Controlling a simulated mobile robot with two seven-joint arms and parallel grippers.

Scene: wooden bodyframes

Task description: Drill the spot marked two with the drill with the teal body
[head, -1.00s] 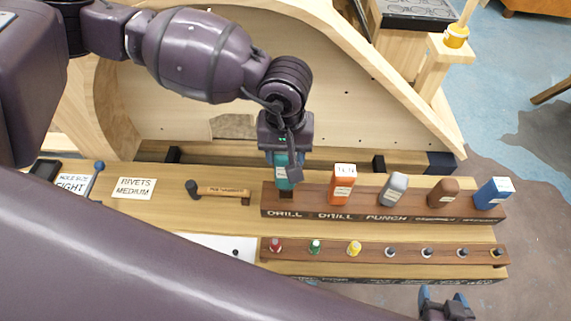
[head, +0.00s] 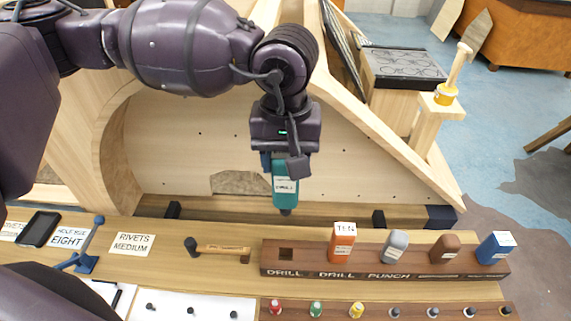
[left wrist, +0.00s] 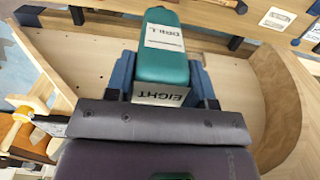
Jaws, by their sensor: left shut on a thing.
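The teal-bodied drill (head: 286,190) hangs upright, bit down, from my left gripper (head: 285,165), whose fingers are shut on its upper part. It is clear of the tool rack (head: 312,271), in front of the pale wooden panel. In the left wrist view the drill (left wrist: 163,62) sits between the blue fingers, with labels reading "DRILL" and "EIGHT". An empty square slot (head: 286,254) shows at the rack's left end. I cannot make out a spot marked two. My right gripper is out of the head view.
The rack also holds an orange tool (head: 342,244), a grey one (head: 394,246), a brown one (head: 444,249) and a blue one (head: 495,248). A hammer (head: 222,249) lies left of it. A white sheet (head: 175,303) with dark pegs lies in front. The curved wooden frame (head: 385,128) rises behind.

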